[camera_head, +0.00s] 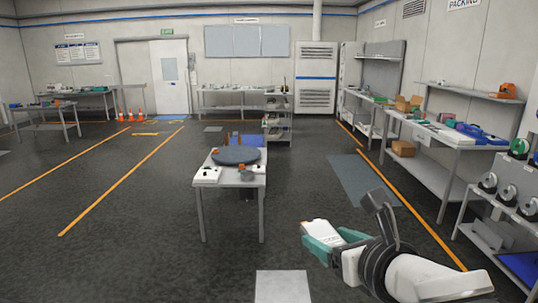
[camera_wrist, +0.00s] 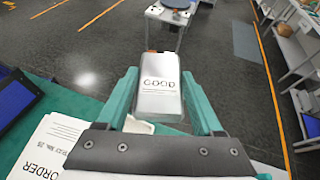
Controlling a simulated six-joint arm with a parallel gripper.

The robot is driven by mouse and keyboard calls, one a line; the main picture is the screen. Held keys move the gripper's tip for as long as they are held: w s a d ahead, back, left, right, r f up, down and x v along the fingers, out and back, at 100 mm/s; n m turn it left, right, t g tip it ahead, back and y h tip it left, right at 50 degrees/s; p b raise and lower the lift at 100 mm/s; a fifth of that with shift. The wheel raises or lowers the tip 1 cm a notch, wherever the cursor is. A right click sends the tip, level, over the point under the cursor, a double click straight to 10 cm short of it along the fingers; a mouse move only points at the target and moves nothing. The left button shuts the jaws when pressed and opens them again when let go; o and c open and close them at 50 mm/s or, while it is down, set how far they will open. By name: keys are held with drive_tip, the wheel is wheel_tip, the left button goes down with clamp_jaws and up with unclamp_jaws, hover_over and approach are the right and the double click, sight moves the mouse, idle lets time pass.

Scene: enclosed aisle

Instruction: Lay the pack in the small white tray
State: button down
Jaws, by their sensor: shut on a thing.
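My gripper (camera_wrist: 160,100), with teal fingers, is shut on a pale silver-grey pack (camera_wrist: 158,85) with dark print. The pack sticks out beyond the fingertips. In the head view my gripper (camera_head: 322,240) is at the lower right, in front of and to the right of the small central table, with the pack's pale face (camera_head: 326,239) showing between its fingers. White flat items (camera_head: 207,175) lie on that table's near edge, but they are too small to tell whether one is the small white tray.
The central table (camera_head: 230,180) carries a dark round disc (camera_head: 236,155) and small orange things. In the wrist view, a printed order sheet (camera_wrist: 50,145) and a dark blue object (camera_wrist: 18,98) lie on a green surface at lower left. Loaded benches (camera_head: 450,130) line the right; open floor surrounds the table.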

drive_tip(key=s+a+f+n+g+y, duration=0.2)
drive_tip(key=a+f+n+y, duration=0.1)
drive_tip(key=f, duration=0.9)
drive_tip(key=s+a+f+n+g+y, duration=0.2)
drive_tip(key=f+n+g, duration=0.1)
drive_tip(key=f, duration=1)
drive_tip(key=s+a+f+n+g+y, duration=0.2)
drive_tip(key=a+f+n+y, duration=0.1)
drive_tip(key=f, duration=1)
drive_tip(key=shift+s+a+f+n+g+y, duration=0.3)
drive_tip(key=shift+s+a+n+g, duration=0.1)
drive_tip(key=shift+n, duration=0.1)
drive_tip(key=shift+f, duration=0.5)
drive_tip(key=shift+f, duration=0.5)
unclamp_jaws()
drive_tip(key=shift+d, duration=0.1)
drive_tip(key=v, duration=1.5)
drive_tip(key=shift+s+d+r, duration=0.2)
drive_tip(key=shift+d, duration=0.05)
